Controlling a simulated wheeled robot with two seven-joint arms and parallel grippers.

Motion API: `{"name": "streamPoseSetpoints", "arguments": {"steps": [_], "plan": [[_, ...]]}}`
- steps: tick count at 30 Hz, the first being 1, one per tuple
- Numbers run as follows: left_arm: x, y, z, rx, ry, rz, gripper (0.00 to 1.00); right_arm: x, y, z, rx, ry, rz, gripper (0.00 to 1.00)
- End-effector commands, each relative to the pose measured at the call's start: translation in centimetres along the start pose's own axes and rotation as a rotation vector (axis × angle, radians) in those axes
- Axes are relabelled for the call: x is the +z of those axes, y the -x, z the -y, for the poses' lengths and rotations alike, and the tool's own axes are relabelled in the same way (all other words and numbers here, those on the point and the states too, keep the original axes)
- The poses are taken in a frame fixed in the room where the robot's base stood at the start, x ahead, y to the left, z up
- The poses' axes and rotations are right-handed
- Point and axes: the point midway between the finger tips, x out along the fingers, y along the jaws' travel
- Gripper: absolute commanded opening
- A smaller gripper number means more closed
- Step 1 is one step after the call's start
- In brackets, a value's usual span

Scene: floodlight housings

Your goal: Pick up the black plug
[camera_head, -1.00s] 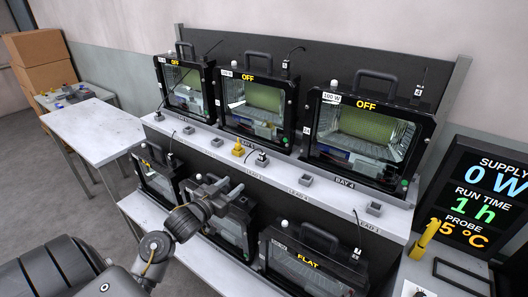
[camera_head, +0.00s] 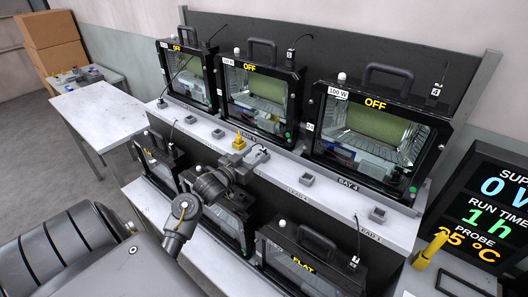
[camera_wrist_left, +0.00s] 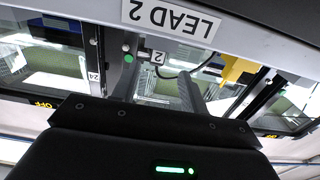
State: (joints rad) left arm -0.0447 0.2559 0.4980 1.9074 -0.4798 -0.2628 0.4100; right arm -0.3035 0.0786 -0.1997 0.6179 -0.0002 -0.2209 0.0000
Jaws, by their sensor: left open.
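The black plug with a white tag marked 2 (camera_wrist_left: 157,57) shows in the left wrist view between and beyond my left gripper's fingers, with a thin dark cable curving off to the right. My left gripper (camera_wrist_left: 160,85) is open, its two fingers spread with a gap between them. In the head view my left gripper (camera_head: 250,158) reaches over the front of the bench shelf by the LEAD 2 place and largely hides the plug there. I cannot tell whether the fingers touch the plug. My right gripper is not in view.
A yellow block (camera_head: 239,142) stands close to the left of the gripper; it also shows in the wrist view (camera_wrist_left: 236,68). Grey sockets (camera_head: 307,180) line the shelf edge. Floodlight housings (camera_head: 373,130) stand behind, and more below (camera_head: 305,262). A side table (camera_head: 97,112) is clear.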

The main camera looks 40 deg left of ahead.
Motion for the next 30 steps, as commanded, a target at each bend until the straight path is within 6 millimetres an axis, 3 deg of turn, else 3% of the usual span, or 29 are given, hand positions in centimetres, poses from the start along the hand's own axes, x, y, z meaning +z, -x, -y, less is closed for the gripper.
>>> {"name": "streamPoseSetpoints", "arguments": {"steps": [5, 11, 15, 23, 30], "plan": [[-0.1, -0.6, -0.2, 0.002, 0.002, 0.001, 0.44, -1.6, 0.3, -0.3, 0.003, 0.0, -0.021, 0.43], [-0.4, -3.6, -0.6, 0.003, 0.005, 0.0, 0.44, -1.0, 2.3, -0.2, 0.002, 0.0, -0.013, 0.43], [0.0, -5.0, -0.6, 0.003, 0.002, 0.0, 0.44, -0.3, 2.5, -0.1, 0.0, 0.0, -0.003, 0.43], [0.2, -5.3, -0.6, 0.003, -0.001, 0.001, 0.44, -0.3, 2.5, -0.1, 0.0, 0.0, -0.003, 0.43], [0.2, -5.3, -0.6, 0.003, 0.0, 0.001, 0.16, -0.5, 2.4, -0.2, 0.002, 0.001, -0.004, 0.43]]}}
